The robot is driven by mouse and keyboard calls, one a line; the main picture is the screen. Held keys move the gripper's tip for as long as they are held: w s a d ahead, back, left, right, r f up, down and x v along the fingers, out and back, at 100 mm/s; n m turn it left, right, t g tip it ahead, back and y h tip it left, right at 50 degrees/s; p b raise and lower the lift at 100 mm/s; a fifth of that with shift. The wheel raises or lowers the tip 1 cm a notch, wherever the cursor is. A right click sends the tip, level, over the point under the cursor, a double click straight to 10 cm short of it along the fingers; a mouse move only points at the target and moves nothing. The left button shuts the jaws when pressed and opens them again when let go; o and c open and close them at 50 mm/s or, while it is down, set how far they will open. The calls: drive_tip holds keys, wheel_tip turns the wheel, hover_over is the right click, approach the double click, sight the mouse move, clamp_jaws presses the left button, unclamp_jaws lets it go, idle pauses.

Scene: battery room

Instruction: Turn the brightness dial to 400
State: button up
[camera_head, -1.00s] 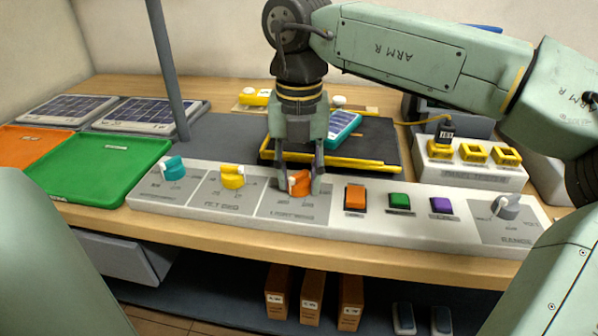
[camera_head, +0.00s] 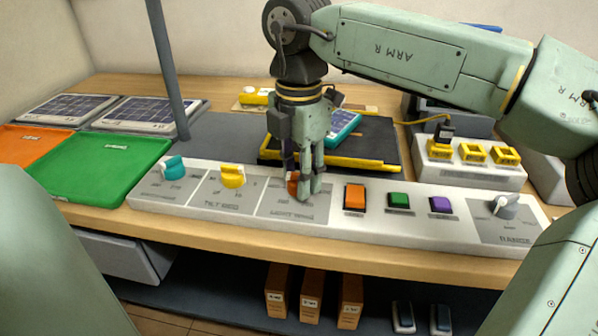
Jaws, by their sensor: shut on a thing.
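My gripper (camera_head: 304,188) points down at the control panel (camera_head: 335,226) and is shut on the orange dial (camera_head: 293,184), the third dial from the left. The caption below it seems to begin with "LIGHT", but its scale numbers are too small to read. My fingers hide most of this dial, so I cannot tell its setting. To its left are a teal dial (camera_head: 174,168) and a yellow dial (camera_head: 232,176). A grey dial (camera_head: 505,206) sits at the panel's right end, over a caption reading "RANGE".
Orange (camera_head: 355,197), green (camera_head: 399,201) and purple (camera_head: 441,205) buttons sit just right of my gripper. Behind it is a dark board with a yellow bar (camera_head: 330,160) and a teal-framed panel (camera_head: 343,126). A grey post (camera_head: 168,70) rises at the left, behind a green tray (camera_head: 108,170).

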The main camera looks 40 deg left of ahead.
sight(299, 174)
drive_tip(key=shift+m, duration=0.6)
drive_tip(key=o, duration=1.2)
drive_tip(key=shift+r, duration=0.1)
wheel_tip(299, 174, up, 12)
drive_tip(key=shift+f, duration=0.1)
idle(0.3)
